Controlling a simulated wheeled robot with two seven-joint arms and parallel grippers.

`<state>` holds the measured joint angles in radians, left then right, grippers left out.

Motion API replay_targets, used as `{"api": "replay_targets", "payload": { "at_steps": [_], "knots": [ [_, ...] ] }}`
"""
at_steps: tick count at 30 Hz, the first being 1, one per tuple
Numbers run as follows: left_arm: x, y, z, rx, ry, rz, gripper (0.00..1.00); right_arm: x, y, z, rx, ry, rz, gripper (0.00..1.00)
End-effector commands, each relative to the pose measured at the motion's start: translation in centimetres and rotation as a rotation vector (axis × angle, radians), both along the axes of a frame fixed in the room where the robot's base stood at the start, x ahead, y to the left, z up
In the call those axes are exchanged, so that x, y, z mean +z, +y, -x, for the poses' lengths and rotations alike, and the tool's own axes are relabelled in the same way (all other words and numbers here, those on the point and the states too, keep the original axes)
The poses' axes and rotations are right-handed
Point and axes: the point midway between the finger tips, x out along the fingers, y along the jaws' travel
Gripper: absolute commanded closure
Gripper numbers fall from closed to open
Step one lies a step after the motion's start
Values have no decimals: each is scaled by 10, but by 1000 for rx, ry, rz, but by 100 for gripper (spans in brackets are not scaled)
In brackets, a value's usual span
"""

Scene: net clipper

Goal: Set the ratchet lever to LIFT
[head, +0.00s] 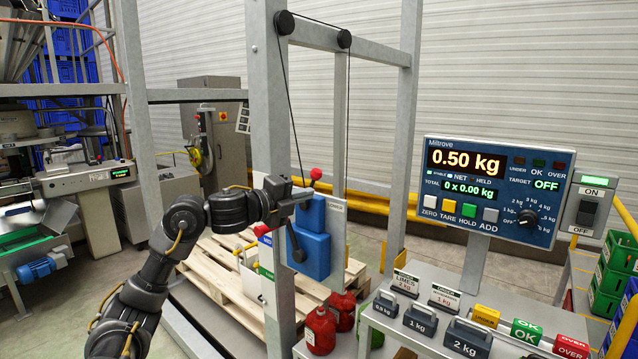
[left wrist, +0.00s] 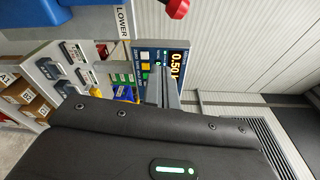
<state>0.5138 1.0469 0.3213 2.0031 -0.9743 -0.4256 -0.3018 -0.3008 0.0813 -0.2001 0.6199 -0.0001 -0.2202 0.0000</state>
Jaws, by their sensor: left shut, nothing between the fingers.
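The ratchet is a blue box (head: 312,245) on a grey post. A short lever with a red knob (head: 316,174) sticks up at its top; the knob also shows at the top of the left wrist view (left wrist: 178,8). A LOWER label (head: 337,205) is right of the box, near the knob's side. A green-and-white label on the left of the post is too small to read. My left gripper (head: 308,194) is shut and empty, in front of the box's top, just below and left of the knob. Whether it touches the lever I cannot tell. My right gripper is out of view.
A scale display (head: 497,190) reads 0.50 kg above a counter with weights (head: 467,338) and signs at the right. Red jugs (head: 321,330) stand below the post. A wooden pallet (head: 225,265) lies behind my left arm. Steel posts and a cable frame the ratchet.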

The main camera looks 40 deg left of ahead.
Motion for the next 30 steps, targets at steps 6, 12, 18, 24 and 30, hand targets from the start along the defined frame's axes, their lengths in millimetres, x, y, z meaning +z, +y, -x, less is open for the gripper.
{"api": "replay_targets", "payload": {
  "at_steps": [6, 12, 18, 24, 30],
  "knots": [
    [9, -1, 5, -1, -13, -30, 100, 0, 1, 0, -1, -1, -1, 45],
    [9, -1, 4, -1, -12, -27, 100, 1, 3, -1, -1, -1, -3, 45],
    [11, -3, -15, -1, -13, -21, 100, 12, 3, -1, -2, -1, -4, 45],
    [12, -8, -55, -2, -12, -17, 100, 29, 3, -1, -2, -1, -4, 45],
    [9, -13, -94, -2, -12, -19, 100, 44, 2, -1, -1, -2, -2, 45]
  ]
}}
